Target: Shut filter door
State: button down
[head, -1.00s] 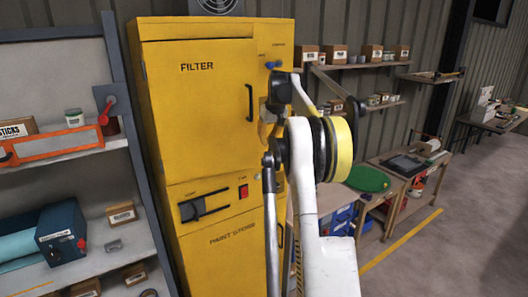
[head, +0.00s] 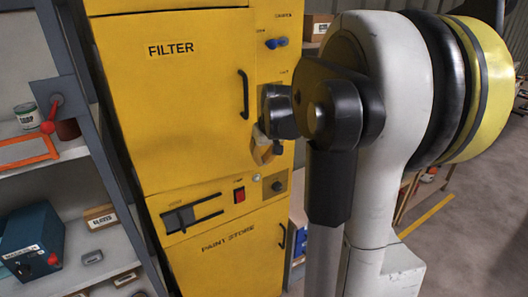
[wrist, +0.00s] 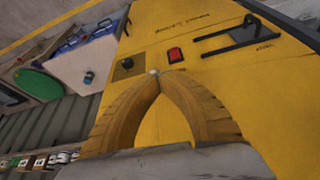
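The yellow filter door (head: 175,95) is the upper panel of a tall yellow cabinet, labelled FILTER, with a black upright handle (head: 244,94) at its right side. It looks flush or nearly flush with its frame; I cannot tell whether a small gap is left. My gripper (head: 263,157) is in front of the door's lower right edge, below the handle, partly hidden by my arm. In the wrist view, my gripper's two tan fingers (wrist: 160,74) meet at their tips with nothing visible between them. The filter door is not clearly seen there.
Below the door are a red switch (head: 239,195), a black slide bar (head: 192,213) and a dark knob (head: 277,186). A PAINT STORE door (head: 225,265) is beneath. Shelves with a blue box (head: 32,243) stand close at left. Workbenches and open floor lie behind my arm at right.

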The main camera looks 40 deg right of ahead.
jog(key=w+d+f+p, duration=0.1)
jog(key=w+d+f, duration=0.1)
jog(key=w+f, duration=0.3)
jog(key=shift+w+d, duration=0.3)
jog(key=shift+w, duration=0.1)
